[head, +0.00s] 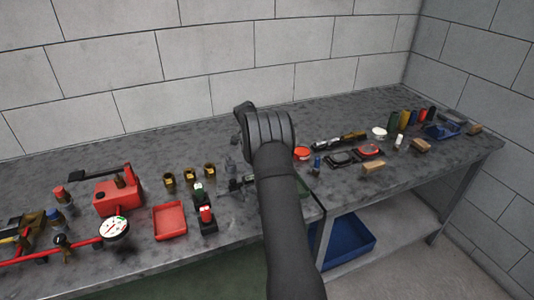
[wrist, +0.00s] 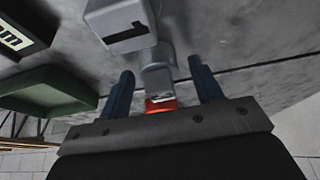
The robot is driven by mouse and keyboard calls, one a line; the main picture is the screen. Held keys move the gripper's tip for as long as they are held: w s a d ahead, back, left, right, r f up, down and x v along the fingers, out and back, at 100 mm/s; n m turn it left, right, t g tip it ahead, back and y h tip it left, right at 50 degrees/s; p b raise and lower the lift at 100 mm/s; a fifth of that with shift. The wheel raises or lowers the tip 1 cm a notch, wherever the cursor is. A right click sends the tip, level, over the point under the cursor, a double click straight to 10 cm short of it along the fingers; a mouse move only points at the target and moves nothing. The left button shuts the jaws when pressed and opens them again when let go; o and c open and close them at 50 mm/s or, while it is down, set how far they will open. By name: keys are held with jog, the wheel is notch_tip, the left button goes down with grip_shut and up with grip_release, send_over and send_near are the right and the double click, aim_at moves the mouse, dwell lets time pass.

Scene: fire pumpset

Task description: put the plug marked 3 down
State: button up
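In the wrist view my gripper (wrist: 163,82) has its two blue fingers apart, with a visible gap between them. A grey metal fitting (wrist: 155,75) shows in that gap, and a small red part (wrist: 160,104) with a pale end sits below it, apart from both fingers in the picture. A larger grey piece (wrist: 120,25) with a dark mark, like a bar or a 1, is just beyond. I cannot read a 3 on anything, so I cannot tell which piece is the plug marked 3. In the head view my arm hides the gripper fingers.
A green tray (wrist: 50,88) and a dark block with a lettered label (wrist: 15,38) are at left in the wrist view. In the head view a red tray (head: 170,221), brass fittings (head: 190,176) and a red box (head: 118,197) stand left of my arm. A blue bin (head: 345,245) is below.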

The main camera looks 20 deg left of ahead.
jog(key=shift+r, duration=0.1)
jog(key=v, duration=1.6)
jog(key=shift+o, duration=0.4)
jog(key=shift+s+r, duration=0.2)
jog(key=shift+r, duration=0.4)
